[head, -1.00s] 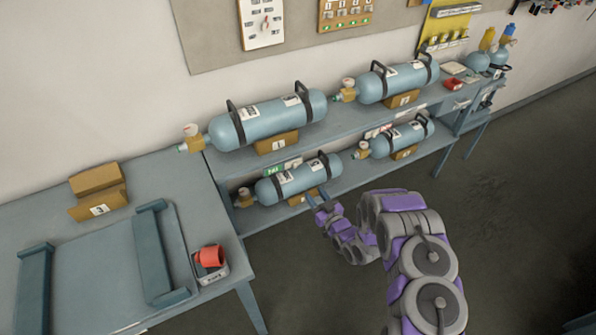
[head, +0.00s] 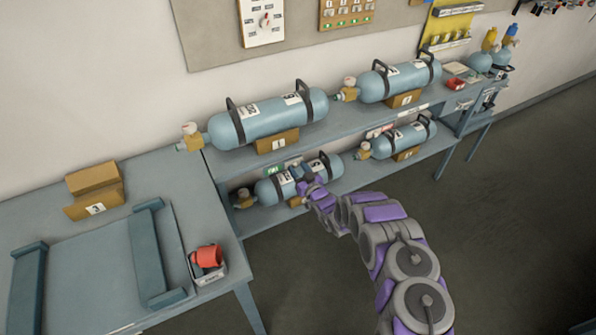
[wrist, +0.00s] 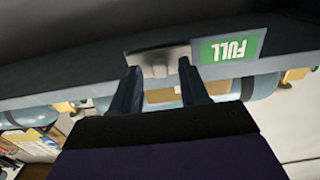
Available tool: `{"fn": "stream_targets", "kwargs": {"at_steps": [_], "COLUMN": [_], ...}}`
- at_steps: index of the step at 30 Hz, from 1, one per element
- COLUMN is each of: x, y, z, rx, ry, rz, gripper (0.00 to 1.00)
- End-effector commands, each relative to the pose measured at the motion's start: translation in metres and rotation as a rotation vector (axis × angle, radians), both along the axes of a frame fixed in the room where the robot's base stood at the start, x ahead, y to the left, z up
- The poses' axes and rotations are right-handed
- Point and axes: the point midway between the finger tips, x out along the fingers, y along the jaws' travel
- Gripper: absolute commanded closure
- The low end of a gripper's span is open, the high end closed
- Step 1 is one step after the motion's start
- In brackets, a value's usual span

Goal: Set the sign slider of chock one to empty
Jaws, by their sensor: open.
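Chock one (head: 278,142) is a tan block labelled 1 under a blue cylinder on the upper shelf. On the shelf edge below it, the sign (head: 275,169) shows green. In the wrist view the sign (wrist: 228,50) reads FULL, upside down. Beside it is the grey metal slider (wrist: 176,53) with a round knob (wrist: 156,66). My gripper (wrist: 159,74) is open, one finger on each side of the knob in this view; contact cannot be told. In the head view my gripper (head: 300,176) is at the shelf edge, in front of the lower left cylinder.
The lower left cylinder (head: 270,190) lies close behind and below my gripper. More cylinders stand right, including one on chock two (head: 404,99). An empty chock three (head: 95,208) and a small box with a red item (head: 208,262) are on the left table. The floor at right is clear.

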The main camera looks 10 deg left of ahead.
Motion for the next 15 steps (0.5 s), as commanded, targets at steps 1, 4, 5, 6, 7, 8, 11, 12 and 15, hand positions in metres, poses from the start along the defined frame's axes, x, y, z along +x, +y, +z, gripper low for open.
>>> {"fn": "stream_targets", "kwargs": {"at_steps": [1, 4, 5, 6, 7, 8, 11, 12, 15], "x": [0.0014, 0.0029, 0.0031, 0.0032, 0.0032, 0.0032, 0.0032, 0.0031, 0.0031], "y": [0.0012, 0.0025, 0.0027, 0.0031, 0.0031, 0.0033, 0.0035, 0.0034, 0.0034], "z": [-0.0006, -0.0008, -0.0008, -0.0008, -0.0008, -0.0008, -0.0009, -0.0008, -0.0009], "rx": [-0.001, -0.001, -0.001, -0.002, -0.002, -0.002, -0.002, -0.002, -0.002], "ry": [0.001, 0.002, 0.002, 0.002, 0.002, 0.002, 0.002, 0.002, 0.002], "rz": [0.0, 0.0, 0.0, 0.0, 0.0, 0.0, 0.0, 0.0, 0.0], "gripper": [0.55, 0.55, 0.55, 0.55, 0.55, 0.55, 0.55, 0.56, 0.66]}}
